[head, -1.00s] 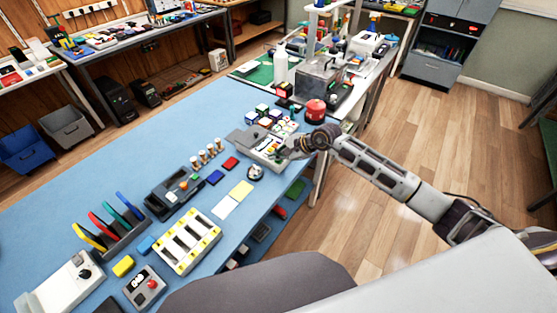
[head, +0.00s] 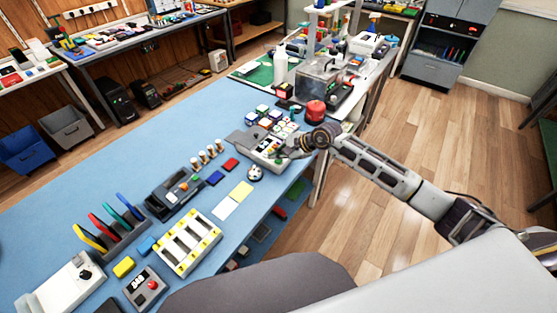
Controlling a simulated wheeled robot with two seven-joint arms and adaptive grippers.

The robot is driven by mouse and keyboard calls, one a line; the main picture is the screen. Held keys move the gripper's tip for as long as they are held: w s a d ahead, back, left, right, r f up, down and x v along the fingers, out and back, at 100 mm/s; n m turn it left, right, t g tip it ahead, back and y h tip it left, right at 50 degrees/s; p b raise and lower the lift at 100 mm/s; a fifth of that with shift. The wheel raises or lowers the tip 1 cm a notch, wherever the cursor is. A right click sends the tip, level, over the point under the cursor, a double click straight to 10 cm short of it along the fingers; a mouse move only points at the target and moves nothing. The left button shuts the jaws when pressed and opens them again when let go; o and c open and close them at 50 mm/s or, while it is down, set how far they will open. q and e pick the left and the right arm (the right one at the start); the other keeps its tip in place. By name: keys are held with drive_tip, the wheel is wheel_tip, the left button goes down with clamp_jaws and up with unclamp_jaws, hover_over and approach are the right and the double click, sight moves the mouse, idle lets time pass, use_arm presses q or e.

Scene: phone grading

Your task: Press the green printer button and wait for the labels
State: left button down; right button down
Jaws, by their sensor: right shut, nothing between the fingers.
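A grey, boxy device (head: 248,142), which looks like the printer, stands near the right end of the blue table. Small coloured spots show on its top, but the green button cannot be clearly made out. My right gripper (head: 281,154) reaches in from the right. It is shut and empty, with its fingertips at the device's right side, low over its top. Whether they touch a button cannot be told. The gripper hides part of the device. No fresh label can be told apart at this size. My left gripper is out of view.
Small white blocks with coloured tops (head: 263,109) and a red round object (head: 315,111) stand behind the device. A silver bell-like object (head: 255,174) is in front of it. A yellow-and-white tray (head: 188,243) and a black device (head: 160,203) lie further left. Blue table (head: 110,170) is clear at the back.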

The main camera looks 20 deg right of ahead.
sight(277, 162)
drive_tip(key=shift+r, duration=0.35)
drive_tip(key=shift+r+p, duration=1.15)
drive_tip(key=shift+r, duration=1.35)
